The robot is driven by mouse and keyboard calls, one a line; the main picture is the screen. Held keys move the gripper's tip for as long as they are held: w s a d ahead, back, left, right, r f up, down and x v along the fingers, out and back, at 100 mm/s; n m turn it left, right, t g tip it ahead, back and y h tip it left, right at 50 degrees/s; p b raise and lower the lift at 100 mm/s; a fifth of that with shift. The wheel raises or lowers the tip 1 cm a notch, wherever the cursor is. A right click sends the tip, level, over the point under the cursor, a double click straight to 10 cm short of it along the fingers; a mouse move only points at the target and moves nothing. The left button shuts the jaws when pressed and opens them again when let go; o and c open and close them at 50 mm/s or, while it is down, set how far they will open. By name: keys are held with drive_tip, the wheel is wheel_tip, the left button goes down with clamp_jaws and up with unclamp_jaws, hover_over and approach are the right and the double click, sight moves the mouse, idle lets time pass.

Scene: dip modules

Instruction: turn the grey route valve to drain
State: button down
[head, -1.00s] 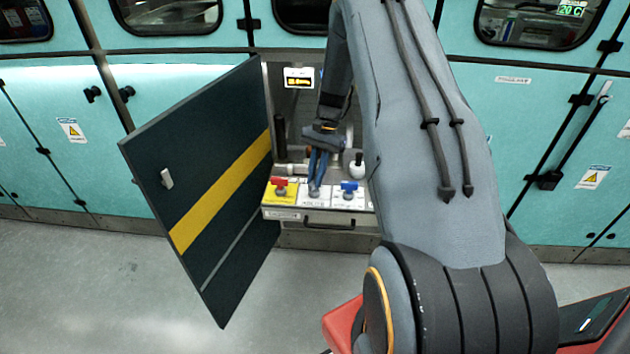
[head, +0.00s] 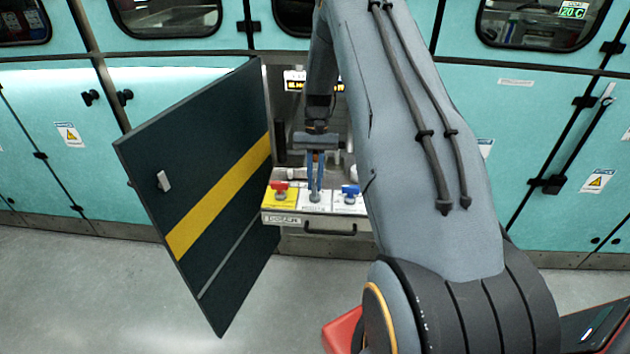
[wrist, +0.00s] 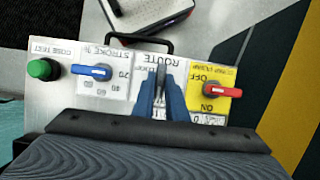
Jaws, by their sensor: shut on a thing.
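My gripper (head: 315,197) points down at the panel in the open cabinet, between the red and blue knobs. In the wrist view its blue fingers (wrist: 160,92) are closed together on the grey route valve (wrist: 160,72), over the white plate marked ROUTE (wrist: 148,60). Only a thin grey part of the valve handle shows between the fingertips. The fingers hide most of the valve and part of its plate, so its exact setting cannot be read.
A red knob (wrist: 222,90) on a yellow on/off plate and a blue stroke knob (wrist: 92,71) flank the valve closely. The dark cabinet door (head: 205,190) stands open at left. A drawer handle (head: 330,230) is below the panel.

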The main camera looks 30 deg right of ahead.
drive_tip(key=c, duration=1.8)
unclamp_jaws()
drive_tip(key=shift+o, duration=0.2)
drive_tip(key=b+v, duration=0.2)
drive_tip(key=v, duration=0.6)
drive_tip(key=shift+a, duration=0.1)
